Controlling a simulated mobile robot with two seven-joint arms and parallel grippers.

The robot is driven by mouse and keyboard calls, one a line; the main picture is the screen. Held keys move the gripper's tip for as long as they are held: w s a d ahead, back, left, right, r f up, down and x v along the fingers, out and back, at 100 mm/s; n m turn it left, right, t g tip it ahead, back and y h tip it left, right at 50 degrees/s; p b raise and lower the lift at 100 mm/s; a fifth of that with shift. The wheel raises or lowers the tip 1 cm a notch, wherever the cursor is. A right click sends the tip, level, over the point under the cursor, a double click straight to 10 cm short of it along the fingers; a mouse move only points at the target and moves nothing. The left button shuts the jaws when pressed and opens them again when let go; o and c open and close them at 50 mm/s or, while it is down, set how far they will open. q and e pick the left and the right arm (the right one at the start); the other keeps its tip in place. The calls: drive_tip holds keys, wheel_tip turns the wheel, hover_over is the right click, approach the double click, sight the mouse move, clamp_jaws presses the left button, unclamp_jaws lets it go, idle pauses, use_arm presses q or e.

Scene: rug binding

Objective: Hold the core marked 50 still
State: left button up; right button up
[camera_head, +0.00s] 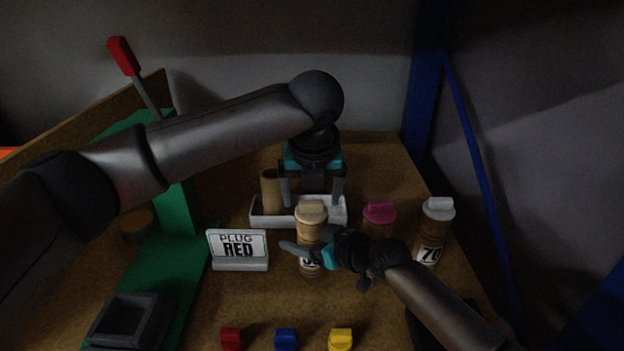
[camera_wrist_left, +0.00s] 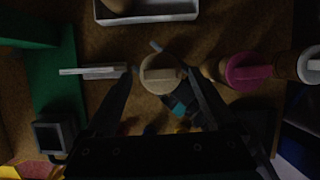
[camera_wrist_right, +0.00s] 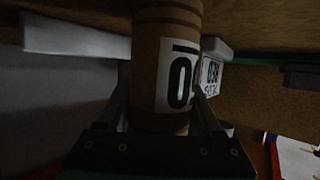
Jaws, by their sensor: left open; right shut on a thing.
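The core marked 50 (camera_head: 309,227) stands upright on the bench, brown with a tan plug in its top. My right gripper (camera_head: 313,254) is shut on it low down, partly covering its label. In the right wrist view the core (camera_wrist_right: 163,60) fills the space between the fingers, with a "0" of the label showing. My left gripper (camera_head: 312,201) is open and points down near the core's top. In the left wrist view the tan plug (camera_wrist_left: 160,76) lies between its fingertips, with no visible contact.
A white tray (camera_head: 265,219) behind holds a bare core (camera_head: 270,190). To the right stand a magenta-plugged core (camera_head: 379,217) and a white-plugged core marked 70 (camera_head: 438,212). A "PLUG RED" sign (camera_head: 238,247) is left. Red (camera_head: 231,338), blue (camera_head: 286,338) and yellow (camera_head: 340,338) plugs lie in front.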

sight(311, 204)
use_arm(q)
drive_tip(key=shift+w+f, duration=0.25)
drive_tip(key=shift+f, duration=0.35)
clamp_jaws()
drive_tip(key=shift+r, duration=0.1)
idle(0.8)
drive_tip(key=shift+r, duration=0.1)
drive_tip(key=shift+r, duration=4.05)
use_arm(e)
drive_tip(key=o, duration=1.5)
